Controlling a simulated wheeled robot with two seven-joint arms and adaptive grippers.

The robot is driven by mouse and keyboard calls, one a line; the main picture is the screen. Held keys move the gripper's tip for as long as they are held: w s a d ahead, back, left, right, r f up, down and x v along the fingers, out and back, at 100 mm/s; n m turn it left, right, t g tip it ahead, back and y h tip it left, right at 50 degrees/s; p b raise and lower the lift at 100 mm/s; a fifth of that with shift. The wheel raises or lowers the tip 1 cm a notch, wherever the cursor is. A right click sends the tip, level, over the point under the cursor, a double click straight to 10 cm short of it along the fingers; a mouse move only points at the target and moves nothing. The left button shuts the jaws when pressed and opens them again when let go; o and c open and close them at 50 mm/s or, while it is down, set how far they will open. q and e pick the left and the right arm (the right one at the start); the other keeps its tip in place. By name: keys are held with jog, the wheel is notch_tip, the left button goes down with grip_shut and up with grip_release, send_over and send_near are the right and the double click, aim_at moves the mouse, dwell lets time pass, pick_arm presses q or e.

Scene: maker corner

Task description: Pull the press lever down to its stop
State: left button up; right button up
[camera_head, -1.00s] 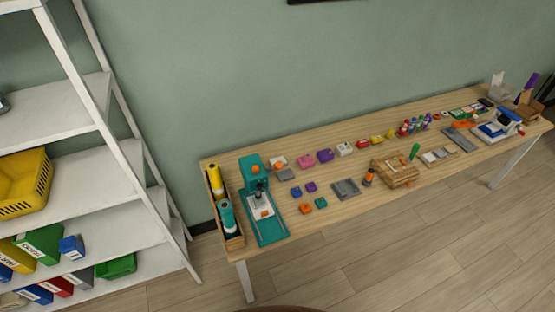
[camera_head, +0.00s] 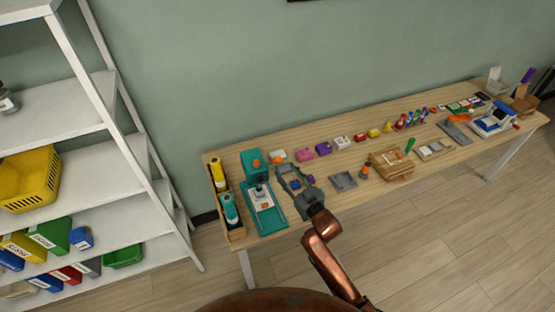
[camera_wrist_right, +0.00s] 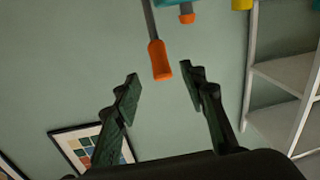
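The teal press (camera_head: 264,213) stands at the left end of the workbench. Its lever shows in the right wrist view as a grey rod with an orange grip (camera_wrist_right: 159,61), pointing toward my fingers. My right gripper (camera_head: 289,173) is over the bench, just right of the press head. In the right wrist view its two dark fingers (camera_wrist_right: 162,82) are wide apart with nothing between them. The orange grip lies just beyond the fingertips, and I see no contact. My left gripper is not in view.
A wooden box with yellow and teal bottles (camera_head: 230,210) stands left of the press. Small colored blocks (camera_head: 323,147) and a grey tray (camera_head: 343,180) lie to the right on the workbench (camera_head: 350,208). A white shelf (camera_head: 140,180) stands at far left.

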aim_at(277, 160)
jog(key=x, duration=0.7)
jog(key=shift+a, duration=0.1)
jog(key=shift+w+a, duration=0.1)
jog(key=shift+w, duration=0.15)
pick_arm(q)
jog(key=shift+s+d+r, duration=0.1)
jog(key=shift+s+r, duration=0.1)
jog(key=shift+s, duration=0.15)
pick_arm(e)
jog(key=shift+c, duration=0.3)
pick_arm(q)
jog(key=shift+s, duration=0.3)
pick_arm(e)
grip_shut()
